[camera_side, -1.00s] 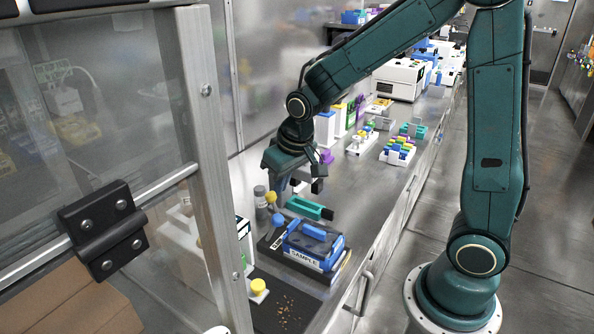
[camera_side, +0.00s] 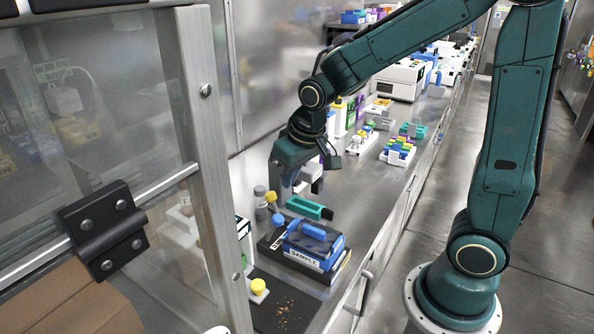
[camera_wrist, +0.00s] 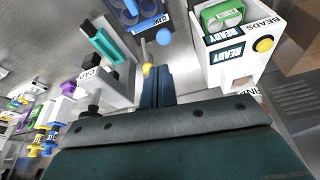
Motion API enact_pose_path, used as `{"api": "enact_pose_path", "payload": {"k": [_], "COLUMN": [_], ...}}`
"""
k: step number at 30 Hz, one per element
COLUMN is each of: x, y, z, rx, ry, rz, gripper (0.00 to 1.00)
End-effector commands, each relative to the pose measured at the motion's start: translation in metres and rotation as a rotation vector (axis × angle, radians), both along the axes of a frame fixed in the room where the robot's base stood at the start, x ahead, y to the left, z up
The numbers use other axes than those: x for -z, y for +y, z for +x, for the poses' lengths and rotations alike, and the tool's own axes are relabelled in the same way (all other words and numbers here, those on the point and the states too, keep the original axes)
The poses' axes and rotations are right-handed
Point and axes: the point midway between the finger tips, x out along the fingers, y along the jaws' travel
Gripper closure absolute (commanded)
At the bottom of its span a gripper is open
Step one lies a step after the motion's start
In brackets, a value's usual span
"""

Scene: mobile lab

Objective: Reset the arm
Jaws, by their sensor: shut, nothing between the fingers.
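My gripper (camera_side: 284,188) hangs from my green arm over the back of the steel bench. Its fingers point down and stay above the bench top. In the wrist view its two dark fingers (camera_wrist: 157,84) lie side by side, closed together with nothing between them. A blue sample case (camera_side: 312,243) with a "SAMPLE" label sits on the bench in front of my gripper, apart from it. Part of that blue case also shows at the top of the wrist view (camera_wrist: 135,14).
A teal block (camera_side: 305,207) lies behind the case. Grey and yellow-capped vials (camera_side: 262,203) stand left of it. A white box labelled "BEADS" (camera_wrist: 247,66) has a yellow button. Racks of coloured tubes (camera_side: 397,150) stand farther back. A framed glass panel (camera_side: 205,160) is at left.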

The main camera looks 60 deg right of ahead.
Motion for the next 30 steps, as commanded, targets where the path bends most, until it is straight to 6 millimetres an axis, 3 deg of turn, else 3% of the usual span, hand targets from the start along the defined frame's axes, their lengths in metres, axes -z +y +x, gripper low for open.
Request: {"api": "enact_pose_path", "payload": {"k": [8,16,30], "x": [-0.033,-0.066,-0.093], "y": [0.004,0.009,0.016], "z": [-0.031,-0.078,-0.16], "rx": [-0.028,-0.066,-0.135], "ry": [-0.036,-0.078,-0.146], "rz": [0.002,0.002,-0.006], "gripper": [1.0,1.0,1.0]}}
